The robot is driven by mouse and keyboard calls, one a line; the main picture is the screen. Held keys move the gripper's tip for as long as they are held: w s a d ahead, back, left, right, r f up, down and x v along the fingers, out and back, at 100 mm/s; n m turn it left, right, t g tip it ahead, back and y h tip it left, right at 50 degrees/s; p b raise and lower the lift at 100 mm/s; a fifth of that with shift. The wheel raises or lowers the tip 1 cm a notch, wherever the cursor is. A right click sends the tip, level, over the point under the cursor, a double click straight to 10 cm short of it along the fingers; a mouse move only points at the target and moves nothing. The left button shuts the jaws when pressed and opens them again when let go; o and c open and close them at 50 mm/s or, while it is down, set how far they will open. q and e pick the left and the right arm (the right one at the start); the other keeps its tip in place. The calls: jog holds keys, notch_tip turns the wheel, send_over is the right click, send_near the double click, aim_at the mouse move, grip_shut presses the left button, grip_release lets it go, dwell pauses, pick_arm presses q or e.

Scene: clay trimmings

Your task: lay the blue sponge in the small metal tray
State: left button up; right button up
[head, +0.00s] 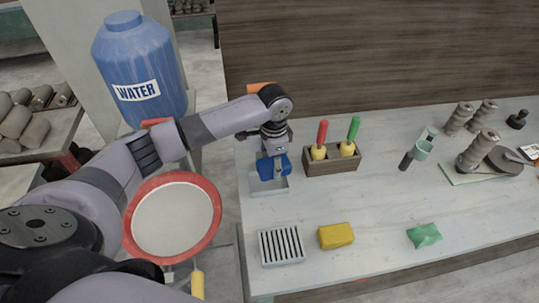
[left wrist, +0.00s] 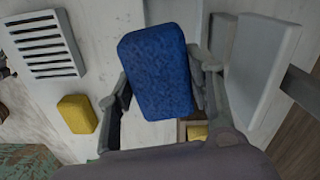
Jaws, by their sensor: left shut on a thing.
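The blue sponge (head: 272,168) is held in my left gripper (head: 274,155), just above the small metal tray (head: 282,188) at the left end of the worktable. In the head view the sponge overlaps the tray's back part, and I cannot tell whether they touch. In the left wrist view the sponge (left wrist: 158,72) sits between the two fingers of my left gripper (left wrist: 160,90), tilted a little. It hides much of what lies below it. My right gripper is not in view.
Right of the tray stands a wooden box (head: 331,163) with red- and green-handled tools. A slatted dish (head: 282,247), a yellow sponge (head: 336,236) and a green packet (head: 425,235) lie toward the front. The table's middle is clear. A red-rimmed round vessel (head: 173,217) stands left.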

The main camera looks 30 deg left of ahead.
aim_at(268, 158)
pick_arm(q)
jog(key=shift+w+a+f+m, duration=0.45)
jog(key=shift+a+f+m, duration=0.15)
jog(key=shift+a+f, duration=0.25)
jog(key=shift+w+a+f+m, duration=0.1)
jog(key=shift+a+f+m, duration=0.1)
jog(key=shift+f+m, duration=0.1)
jog(key=shift+f+b, duration=0.35)
jog(key=shift+f, duration=0.15)
notch_tip(268, 158, down, 3)
jog(key=b, duration=0.3)
jog(key=shift+b, duration=0.35)
jog(key=shift+f, duration=1)
jog(key=shift+s+f, duration=0.2)
jog(key=shift+s, duration=0.05)
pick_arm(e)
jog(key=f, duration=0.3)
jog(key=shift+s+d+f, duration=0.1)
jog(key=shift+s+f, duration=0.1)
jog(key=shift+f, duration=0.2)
